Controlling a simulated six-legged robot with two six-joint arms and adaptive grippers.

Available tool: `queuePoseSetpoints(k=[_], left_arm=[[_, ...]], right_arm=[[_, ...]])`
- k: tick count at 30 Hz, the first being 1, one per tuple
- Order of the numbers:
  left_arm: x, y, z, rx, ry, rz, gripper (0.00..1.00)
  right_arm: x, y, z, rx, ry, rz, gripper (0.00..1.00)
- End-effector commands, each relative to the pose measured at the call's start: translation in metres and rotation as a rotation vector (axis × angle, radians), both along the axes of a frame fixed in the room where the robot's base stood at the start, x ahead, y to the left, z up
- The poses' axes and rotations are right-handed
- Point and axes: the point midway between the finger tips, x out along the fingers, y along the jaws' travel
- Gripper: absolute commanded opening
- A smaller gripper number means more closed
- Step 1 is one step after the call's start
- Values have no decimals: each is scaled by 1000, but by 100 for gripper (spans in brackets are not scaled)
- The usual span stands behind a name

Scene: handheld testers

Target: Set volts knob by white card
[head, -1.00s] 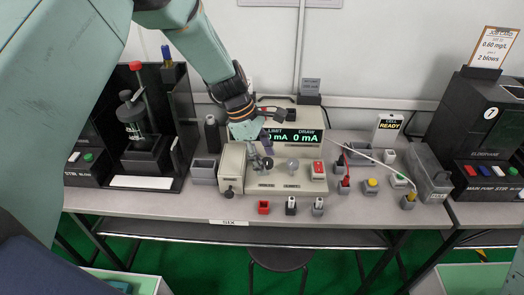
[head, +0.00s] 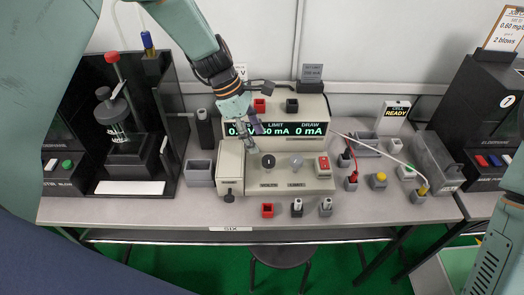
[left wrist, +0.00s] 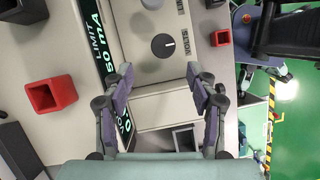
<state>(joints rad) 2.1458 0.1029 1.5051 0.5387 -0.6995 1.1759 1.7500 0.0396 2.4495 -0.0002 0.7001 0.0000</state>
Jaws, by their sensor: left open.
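The volts knob (head: 268,161) is a black round dial with a pale mark on the beige supply's front panel. It also shows in the left wrist view (left wrist: 163,45), above the word VOLTS. My left gripper (head: 250,146) is open and empty, up and left of the knob. In the wrist view its fingertips (left wrist: 165,80) are apart, with the knob beyond them and nothing between. A white card (head: 240,72) stands behind the supply, mostly hidden by my arm; its writing is unreadable. The display (head: 290,129) shows LIMIT 50 mA with the first digits unclear, and DRAW 0 mA.
The paler limit knob (head: 296,161) and a red switch (head: 323,165) sit right of the volts knob. Red and black sockets top the supply. Small blocks line the bench front. A black stand (head: 126,130) is at left.

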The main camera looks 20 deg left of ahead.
Motion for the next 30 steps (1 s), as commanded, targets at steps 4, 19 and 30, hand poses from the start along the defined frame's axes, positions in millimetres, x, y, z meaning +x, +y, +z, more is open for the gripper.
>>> queuePoseSetpoints(k=[4,19,30], left_arm=[[-2,-10,-23,2,3,-3,58],[1,-26,-66,0,0,-2,58],[3,-25,-65,0,0,-1,43]], right_arm=[[0,0,-4,0,1,-1,0],[0,0,-9,0,1,0,0],[0,0,-9,0,1,-1,0]])
